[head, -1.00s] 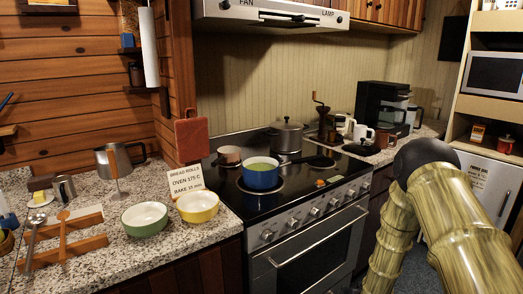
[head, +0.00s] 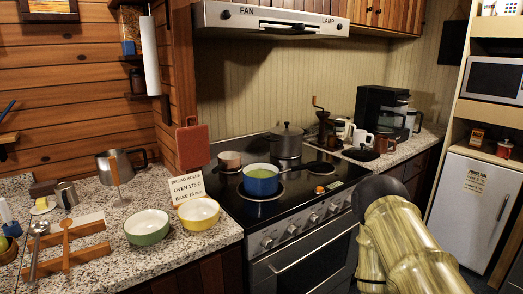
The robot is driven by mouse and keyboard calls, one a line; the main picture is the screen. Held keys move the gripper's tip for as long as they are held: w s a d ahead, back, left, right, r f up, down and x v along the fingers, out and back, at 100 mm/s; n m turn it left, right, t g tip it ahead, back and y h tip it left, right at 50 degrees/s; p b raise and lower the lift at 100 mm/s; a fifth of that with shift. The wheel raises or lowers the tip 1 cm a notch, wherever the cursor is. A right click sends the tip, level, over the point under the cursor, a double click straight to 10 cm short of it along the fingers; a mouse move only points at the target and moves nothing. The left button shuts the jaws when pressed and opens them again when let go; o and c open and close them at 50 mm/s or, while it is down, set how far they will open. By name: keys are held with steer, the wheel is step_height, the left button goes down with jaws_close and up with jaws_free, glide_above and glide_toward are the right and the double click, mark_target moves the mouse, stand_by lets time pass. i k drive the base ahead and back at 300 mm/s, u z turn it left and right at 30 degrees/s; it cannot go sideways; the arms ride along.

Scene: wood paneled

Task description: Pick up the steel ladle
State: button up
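The steel ladle (head: 34,257) lies at the left end of the speckled counter, its bowl toward the back and its handle toward the front. It rests across two wooden bars (head: 88,257), to the left of a wooden spoon (head: 66,246) that lies on the same bars. The ladle appears unobstructed in the head view. My arm shows at the lower right, in front of the stove and far from the ladle. My gripper is out of view.
A green bowl (head: 147,230) and a yellow bowl (head: 198,214) stand right of the bars. A steel pitcher (head: 117,164), a small metal cup (head: 66,195) and a recipe card (head: 187,187) stand behind. The stove (head: 330,207) holds a blue pan (head: 261,185).

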mark_target(38, 230)
steer(key=u, duration=1.4)
steer(key=k, duration=0.6)
steer(key=u, duration=0.9)
steer(key=i, duration=0.5)
steer(key=z, duration=0.05)
